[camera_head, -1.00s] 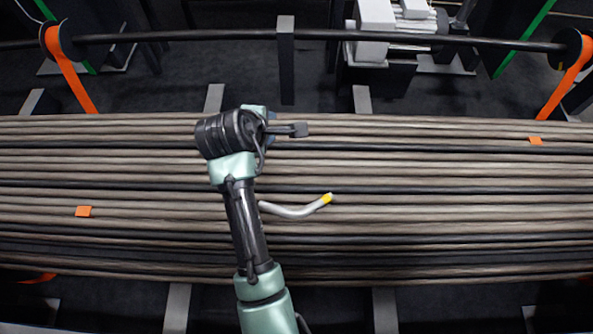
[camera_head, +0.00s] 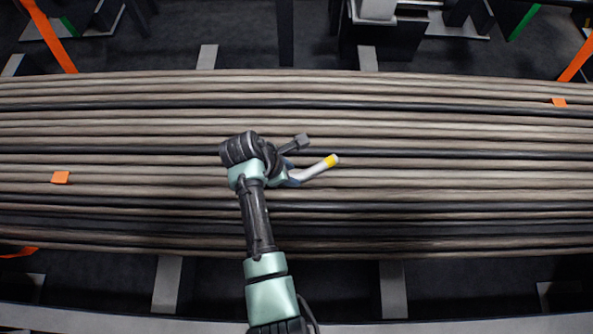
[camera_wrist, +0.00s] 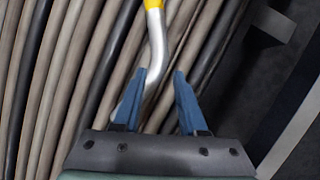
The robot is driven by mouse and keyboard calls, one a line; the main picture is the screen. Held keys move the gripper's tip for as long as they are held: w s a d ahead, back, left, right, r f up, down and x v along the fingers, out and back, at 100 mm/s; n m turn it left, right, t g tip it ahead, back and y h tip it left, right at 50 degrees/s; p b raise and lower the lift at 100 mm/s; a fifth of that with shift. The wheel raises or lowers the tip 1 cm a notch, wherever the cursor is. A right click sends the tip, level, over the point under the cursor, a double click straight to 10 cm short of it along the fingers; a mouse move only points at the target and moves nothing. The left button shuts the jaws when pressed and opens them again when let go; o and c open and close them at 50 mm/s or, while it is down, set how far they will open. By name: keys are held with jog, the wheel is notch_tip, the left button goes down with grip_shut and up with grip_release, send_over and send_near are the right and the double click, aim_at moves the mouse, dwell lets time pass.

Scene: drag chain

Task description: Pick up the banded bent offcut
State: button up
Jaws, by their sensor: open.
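The banded bent offcut (camera_head: 318,170) is a short grey bent rod with a yellow band at its end. It lies on the bundle of long bars, and my arm hides its left part in the head view. In the wrist view the offcut (camera_wrist: 157,48) runs down from the yellow band at the top, bends, and passes toward the left finger. My gripper (camera_wrist: 162,72) is open, with two blue fingers apart. The offcut's middle shows in line with the gap between the fingertips; whether it is between them in depth I cannot tell. Its lower end shows beyond the left finger.
The long brown and black bars (camera_head: 450,150) fill the width of the place. Orange tags (camera_head: 61,177) sit on them, and orange straps (camera_head: 50,38) hang at the back. In the wrist view, dark floor (camera_wrist: 262,85) and a grey beam (camera_wrist: 300,130) lie to the right.

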aim_at(299, 176)
jog(key=b+x, duration=0.3)
jog(key=x, duration=0.2)
jog(key=shift+w+d+b, duration=0.1)
jog(key=shift+d+b, duration=0.05)
jog(key=shift+b, duration=0.15)
jog(key=shift+r, duration=0.1)
grip_shut()
